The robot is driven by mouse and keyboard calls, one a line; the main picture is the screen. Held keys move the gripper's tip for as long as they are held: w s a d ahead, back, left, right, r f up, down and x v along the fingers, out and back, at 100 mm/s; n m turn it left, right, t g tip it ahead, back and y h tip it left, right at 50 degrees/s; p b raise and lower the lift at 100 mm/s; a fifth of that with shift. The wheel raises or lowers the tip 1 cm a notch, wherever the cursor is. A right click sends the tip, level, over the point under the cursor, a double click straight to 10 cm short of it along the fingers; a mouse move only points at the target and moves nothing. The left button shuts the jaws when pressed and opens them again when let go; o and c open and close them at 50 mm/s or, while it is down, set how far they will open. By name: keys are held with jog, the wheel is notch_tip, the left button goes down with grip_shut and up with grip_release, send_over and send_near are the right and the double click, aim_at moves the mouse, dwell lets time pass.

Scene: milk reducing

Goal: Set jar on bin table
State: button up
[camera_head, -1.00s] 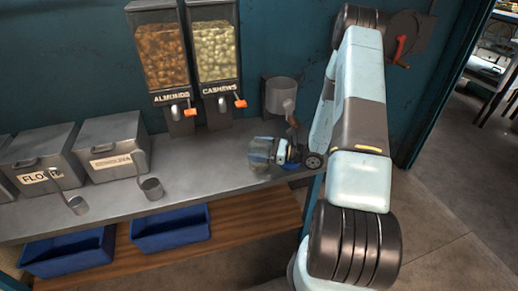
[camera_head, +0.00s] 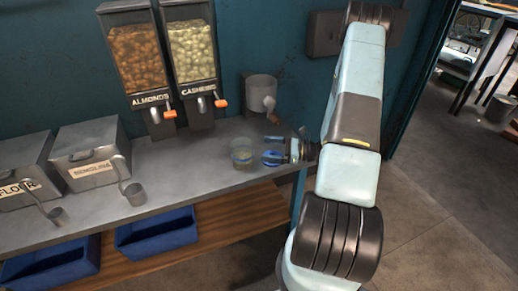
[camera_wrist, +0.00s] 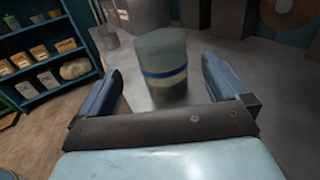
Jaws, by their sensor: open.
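The jar (camera_head: 242,152) is a clear container with a blue band and some contents low inside. It stands upright on the grey metal bin table (camera_head: 190,167), near the table's right end. My gripper (camera_head: 266,157) is just to the right of the jar, open and apart from it. In the wrist view the jar (camera_wrist: 162,68) stands ahead of my open gripper (camera_wrist: 158,82), roughly centred between the two blue fingers, with nothing gripped.
Almond (camera_head: 139,55) and cashew (camera_head: 191,50) dispensers hang on the wall behind the table. A grey grinder (camera_head: 261,92) stands behind the jar. Metal bins (camera_head: 92,150) with scoops stand at left. Blue trays (camera_head: 157,232) sit on the wooden shelf below. The table's middle is clear.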

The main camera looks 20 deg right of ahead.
jog(key=shift+s+d+r, duration=0.15)
jog(key=shift+s+d, duration=0.1)
jog(key=shift+d, duration=0.15)
jog(key=s+a+r+n+g+h, duration=0.3)
jog(key=s+a+r+n+g, duration=0.15)
jog(key=r+n, duration=0.4)
jog(key=s+a+r+n+g+h, duration=0.25)
jog(key=a+r+n+g, duration=0.3)
jog(key=r, duration=0.55)
jog(key=s+r+n+t+h, duration=0.6)
jog(key=s+r+n+h, duration=0.4)
jog(key=s+r, duration=0.5)
notch_tip(320, 180, up, 3)
jog(key=shift+s+a+t, duration=0.15)
jog(key=shift+s+t, duration=0.05)
jog(key=shift+t, duration=0.1)
